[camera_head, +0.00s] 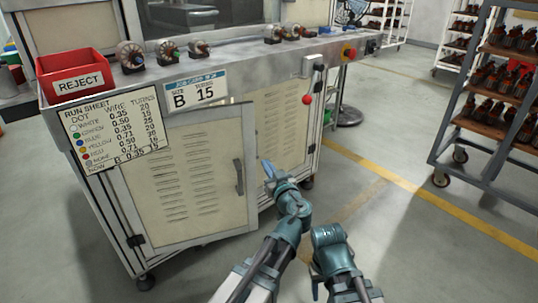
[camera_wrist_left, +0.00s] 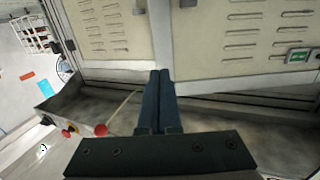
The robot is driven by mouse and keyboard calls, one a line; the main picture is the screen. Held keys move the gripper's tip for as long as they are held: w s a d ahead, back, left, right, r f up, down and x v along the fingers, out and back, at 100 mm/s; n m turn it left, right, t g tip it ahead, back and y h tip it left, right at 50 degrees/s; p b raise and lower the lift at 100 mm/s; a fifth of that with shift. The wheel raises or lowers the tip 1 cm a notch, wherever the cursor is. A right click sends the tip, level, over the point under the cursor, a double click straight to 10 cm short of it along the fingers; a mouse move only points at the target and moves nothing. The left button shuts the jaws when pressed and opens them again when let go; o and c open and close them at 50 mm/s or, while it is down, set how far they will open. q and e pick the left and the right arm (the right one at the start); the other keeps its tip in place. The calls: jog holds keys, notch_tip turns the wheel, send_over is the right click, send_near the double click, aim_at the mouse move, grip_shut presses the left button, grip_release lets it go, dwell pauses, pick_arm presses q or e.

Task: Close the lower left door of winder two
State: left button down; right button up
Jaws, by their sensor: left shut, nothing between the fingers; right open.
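The lower left door (camera_head: 185,185) of the winder is a beige louvred panel in a grey frame. It stands ajar, with its right edge swung out from the cabinet front. Its dark handle (camera_head: 239,177) is near that edge. My left gripper (camera_head: 267,169) is shut and empty, just right of the handle and the door's free edge; I cannot tell whether it touches the door. Its closed fingers (camera_wrist_left: 160,100) point at louvred panels in the left wrist view. My right gripper (camera_head: 317,288) is low in the head view, open, partly hidden by its wrist, and away from the door.
The right louvred door (camera_head: 280,125) is beside the ajar door. A red REJECT bin (camera_head: 75,75) and several wound parts stand on the bench top. A run sheet (camera_head: 115,128) overlaps the door's upper left. A parts rack (camera_head: 480,130) stands right; the floor between is clear.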

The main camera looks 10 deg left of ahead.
pick_arm(q)
send_near(253, 138)
jog(key=x, duration=0.6)
jog(key=shift+w+a+f, duration=0.1)
jog(key=shift+w+a, duration=0.2)
pick_arm(e)
jog(key=shift+d+f, duration=0.1)
jog(key=shift+f, duration=0.15)
